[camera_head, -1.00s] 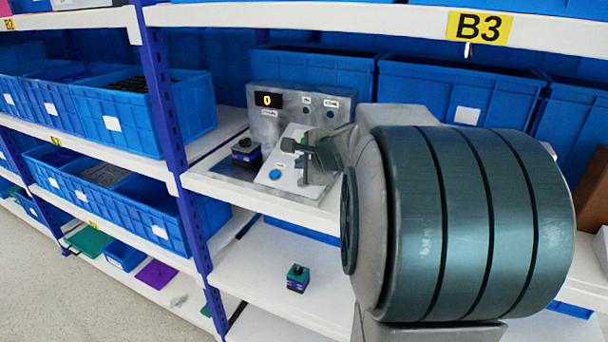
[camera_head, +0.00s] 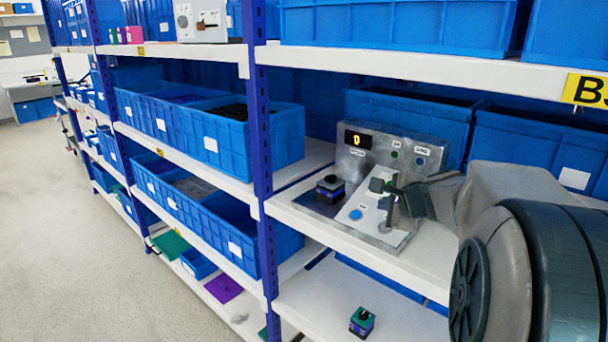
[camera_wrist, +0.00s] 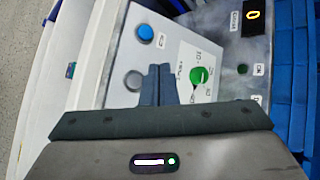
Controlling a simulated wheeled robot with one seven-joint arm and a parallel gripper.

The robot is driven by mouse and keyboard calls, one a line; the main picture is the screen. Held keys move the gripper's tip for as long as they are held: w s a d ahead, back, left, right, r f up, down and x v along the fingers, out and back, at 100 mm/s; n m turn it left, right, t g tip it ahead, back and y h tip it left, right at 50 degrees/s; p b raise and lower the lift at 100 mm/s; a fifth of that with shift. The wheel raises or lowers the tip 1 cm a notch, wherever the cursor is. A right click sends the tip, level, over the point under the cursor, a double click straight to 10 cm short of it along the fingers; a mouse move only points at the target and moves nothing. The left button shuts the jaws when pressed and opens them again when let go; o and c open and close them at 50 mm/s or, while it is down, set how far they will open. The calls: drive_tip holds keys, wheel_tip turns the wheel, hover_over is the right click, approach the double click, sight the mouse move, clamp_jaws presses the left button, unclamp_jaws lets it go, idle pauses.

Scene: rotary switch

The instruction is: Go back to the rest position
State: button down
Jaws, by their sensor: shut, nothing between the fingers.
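The grey control panel (camera_head: 408,152) stands on the middle shelf, with a small lit display (camera_head: 358,139) on its back plate and a sloped white front. In the wrist view, a green rotary switch (camera_wrist: 203,76) sits right of my fingers, with a blue button (camera_wrist: 144,32) above them. The display also shows there (camera_wrist: 256,15). My gripper (camera_head: 380,185) is shut and empty in front of the sloped face. Its closed fingers (camera_wrist: 157,75) overlap the panel in the wrist view. In the head view the gripper hides the rotary switch; I cannot tell whether the fingers touch the panel.
A small dark switch block (camera_head: 330,188) stands left of the panel. Another block (camera_head: 361,320) sits on the shelf below. Blue bins (camera_head: 235,138) and a blue upright post (camera_head: 262,190) are to the left. A shelf board (camera_head: 450,52) runs above. The floor (camera_head: 70,230) at left is clear.

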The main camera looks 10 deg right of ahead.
drive_tip(key=s+a+f+n+g+y, duration=0.1)
drive_tip(key=s+a+f+n+g, duration=0.1)
drive_tip(key=s+a+n, duration=0.4)
drive_tip(key=s+a+f+n+g+y, duration=0.1)
drive_tip(key=s+a+f+n+g, duration=0.2)
drive_tip(key=s+a+n, duration=0.35)
drive_tip(key=s+a+f+n+g+h, duration=0.2)
drive_tip(key=s+f+n, duration=0.3)
drive_tip(key=s+n, duration=0.3)
drive_tip(key=s+a+g, duration=0.1)
drive_tip(key=s, duration=0.2)
drive_tip(key=shift+s+f+n+h, duration=0.15)
drive_tip(key=shift+s+n+h, duration=0.15)
drive_tip(key=shift+n, duration=0.05)
